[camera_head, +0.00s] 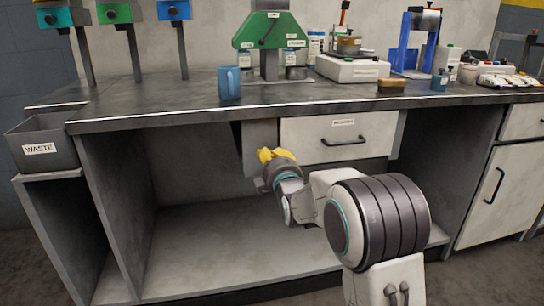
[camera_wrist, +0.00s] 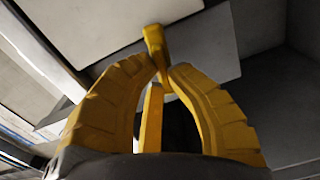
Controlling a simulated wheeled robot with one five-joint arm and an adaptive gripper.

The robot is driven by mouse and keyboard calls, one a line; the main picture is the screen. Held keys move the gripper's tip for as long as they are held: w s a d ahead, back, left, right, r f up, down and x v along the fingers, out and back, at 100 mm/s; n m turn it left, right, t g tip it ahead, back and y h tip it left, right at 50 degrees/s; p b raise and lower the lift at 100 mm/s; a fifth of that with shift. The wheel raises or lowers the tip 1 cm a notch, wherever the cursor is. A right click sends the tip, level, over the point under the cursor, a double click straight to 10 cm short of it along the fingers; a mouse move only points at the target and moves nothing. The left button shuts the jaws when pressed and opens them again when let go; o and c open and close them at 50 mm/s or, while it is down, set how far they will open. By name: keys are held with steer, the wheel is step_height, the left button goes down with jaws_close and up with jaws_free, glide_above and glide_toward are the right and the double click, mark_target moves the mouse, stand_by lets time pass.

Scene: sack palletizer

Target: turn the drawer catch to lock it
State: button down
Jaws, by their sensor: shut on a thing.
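The white drawer (camera_head: 338,141), with a label and a dark handle (camera_head: 344,140), sits under the bench top and looks closed. A grey panel (camera_head: 258,135) hangs just left of it. My gripper (camera_head: 270,154) is at that panel, by the drawer's lower left. In the wrist view, my gripper's yellow fingertips (camera_wrist: 162,78) are shut on the yellow catch (camera_wrist: 153,42), a short lever whose end sticks out beyond them. A yellow bar (camera_wrist: 151,118) shows between the fingers; I cannot tell whether it belongs to the catch. In the head view the catch is hard to separate from the yellow fingers.
The bench top (camera_head: 180,108) overhangs my gripper. A blue mug (camera_head: 228,83) stands near its front edge, and a brown block (camera_head: 391,85) lies farther right. A grey waste bin (camera_head: 40,140) is at the left. The space under the bench is open.

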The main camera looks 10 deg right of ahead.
steer(key=shift+n, duration=1.1)
steer(key=c, duration=1.2)
jaws_free()
steer(key=shift+s, duration=0.1)
steer(key=s, duration=1.1)
steer(key=shift+s, duration=0.4)
steer(key=shift+d, duration=0.1)
